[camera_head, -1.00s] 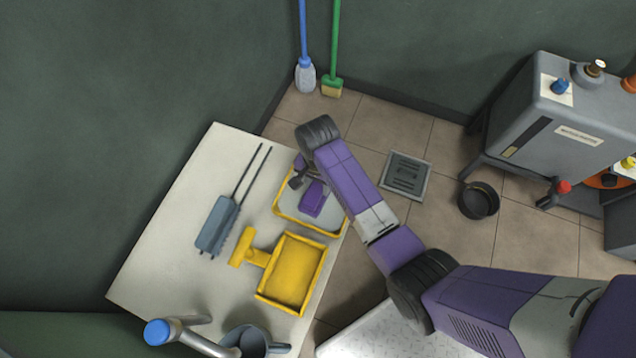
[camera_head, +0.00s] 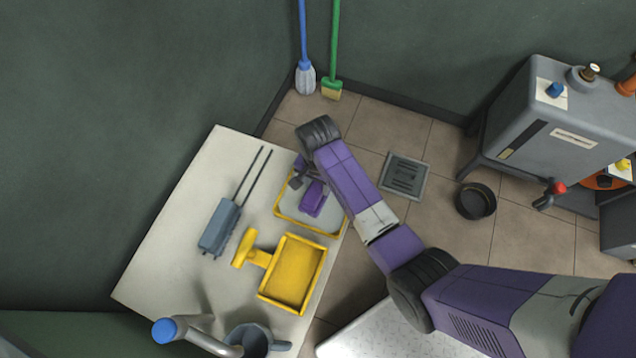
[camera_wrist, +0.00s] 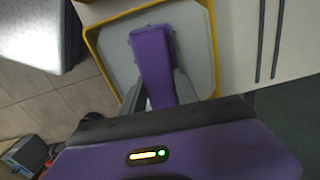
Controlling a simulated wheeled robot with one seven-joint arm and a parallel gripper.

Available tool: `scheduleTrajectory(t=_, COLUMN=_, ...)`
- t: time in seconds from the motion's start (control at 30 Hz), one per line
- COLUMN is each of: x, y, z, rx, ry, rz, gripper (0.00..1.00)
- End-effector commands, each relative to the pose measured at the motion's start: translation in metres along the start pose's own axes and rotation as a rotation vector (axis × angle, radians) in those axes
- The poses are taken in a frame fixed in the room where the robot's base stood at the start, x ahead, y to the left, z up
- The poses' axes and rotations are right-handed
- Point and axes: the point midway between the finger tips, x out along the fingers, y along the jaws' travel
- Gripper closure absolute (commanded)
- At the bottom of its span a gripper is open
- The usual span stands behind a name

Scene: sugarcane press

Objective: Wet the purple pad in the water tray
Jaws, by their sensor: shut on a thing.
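The water tray (camera_head: 322,230) is a shallow tray with a yellow rim and a pale grey inside, near the right edge of the white table. In the wrist view its yellow rim (camera_wrist: 213,40) surrounds the pad. The purple pad (camera_head: 313,199) is inside the tray's outline, and it also shows in the wrist view (camera_wrist: 152,58). My gripper (camera_wrist: 162,95) is shut on the purple pad, its grey fingers on either side. I cannot tell whether the pad touches the tray's bottom. My arm hides part of the tray in the head view.
A yellow dustpan-like scoop (camera_head: 292,272) lies just in front of the tray. A grey tool with two long prongs (camera_head: 219,228) lies to the left. A grey mug (camera_head: 252,340) and a blue-tipped tap (camera_head: 190,332) are at the table's front. A grey machine (camera_head: 565,120) stands at the right.

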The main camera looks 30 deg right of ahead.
Motion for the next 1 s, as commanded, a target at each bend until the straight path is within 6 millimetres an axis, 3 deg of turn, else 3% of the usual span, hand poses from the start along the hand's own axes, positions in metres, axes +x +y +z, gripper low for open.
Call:
scheduleTrajectory(t=0.67, x=-0.049, y=0.000, z=0.000, rx=0.000, ry=0.000, rz=0.000, gripper=0.96)
scheduleTrajectory(t=1.0, x=-0.050, y=-0.001, z=0.000, rx=0.000, ry=0.000, rz=-0.001, gripper=0.96)
